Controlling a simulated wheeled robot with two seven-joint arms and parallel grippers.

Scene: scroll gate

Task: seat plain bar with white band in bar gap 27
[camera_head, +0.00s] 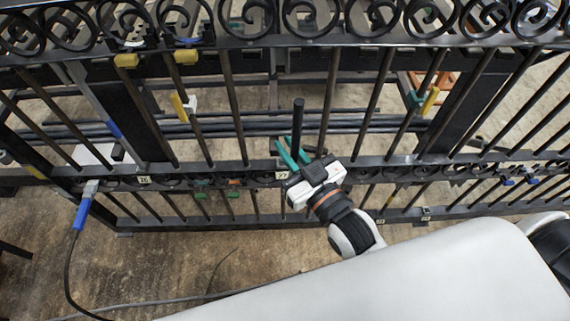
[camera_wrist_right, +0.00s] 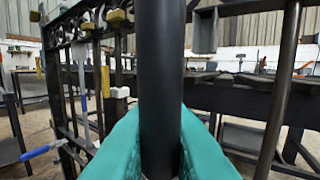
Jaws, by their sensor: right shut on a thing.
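My right gripper (camera_head: 292,154), with teal fingers, is shut on a plain dark bar (camera_head: 298,122) in front of the gate. The bar's upper end is free, below the top rail; its lower part is hidden by the gripper. In the right wrist view the bar (camera_wrist_right: 160,70) stands roughly upright between the teal fingers (camera_wrist_right: 160,130). No white band shows on the visible part. The number plate 27 (camera_head: 282,175) is on the lower rail, just left of my right wrist. Whether the bar touches either rail cannot be told. My left gripper is not in view.
The black gate's top rail (camera_head: 230,43) and scrolls run along the back, with fixed upright bars (camera_head: 233,105) on both sides of the held bar. Yellow clamps (camera_head: 126,60) sit on the top rail.

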